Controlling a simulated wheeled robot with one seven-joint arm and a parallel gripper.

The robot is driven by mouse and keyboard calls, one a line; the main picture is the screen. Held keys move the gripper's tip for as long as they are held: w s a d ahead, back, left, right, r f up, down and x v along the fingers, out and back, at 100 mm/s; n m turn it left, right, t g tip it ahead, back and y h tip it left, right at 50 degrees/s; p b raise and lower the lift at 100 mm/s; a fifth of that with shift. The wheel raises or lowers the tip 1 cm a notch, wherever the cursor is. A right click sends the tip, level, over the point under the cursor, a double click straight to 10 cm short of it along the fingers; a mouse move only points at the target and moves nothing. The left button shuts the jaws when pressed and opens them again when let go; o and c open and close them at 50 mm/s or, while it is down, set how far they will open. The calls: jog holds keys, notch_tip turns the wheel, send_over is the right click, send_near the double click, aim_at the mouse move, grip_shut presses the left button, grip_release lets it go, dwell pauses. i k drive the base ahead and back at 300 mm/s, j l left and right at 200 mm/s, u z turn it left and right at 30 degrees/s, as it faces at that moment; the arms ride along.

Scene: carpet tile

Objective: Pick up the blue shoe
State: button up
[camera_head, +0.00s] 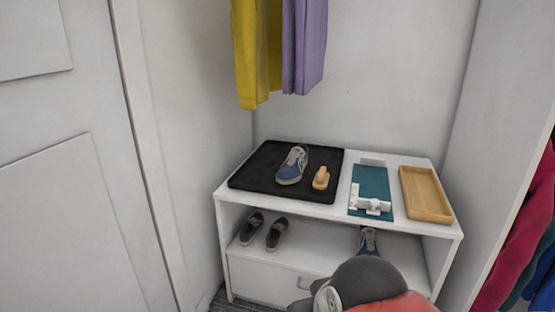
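A blue shoe (292,166) with a grey-white upper part and pale sole edge sits on a black mat (262,180) on top of the white shoe bench. A second blue shoe (368,238) stands on the bench's lower shelf, partly hidden behind my arm. Part of my arm, dark grey with red, fills the bottom right of the view in front of the bench. The fingers of my gripper do not show, so I cannot tell what they do. The shoe on the mat stands free, with nothing touching it from above.
A wooden brush (321,178) lies right of the shoe. A teal board (371,181) with white parts and a wooden tray (427,194) are farther right. Dark shoes (251,228) stand on the shelf. Yellow trousers (257,55) and purple trousers (304,45) hang above.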

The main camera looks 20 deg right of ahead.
aim_at(291, 172)
jog(key=i+j+z, duration=0.7)
jog(key=i, duration=0.2)
jog(key=i+j+z, duration=0.35)
jog(key=j, duration=0.25)
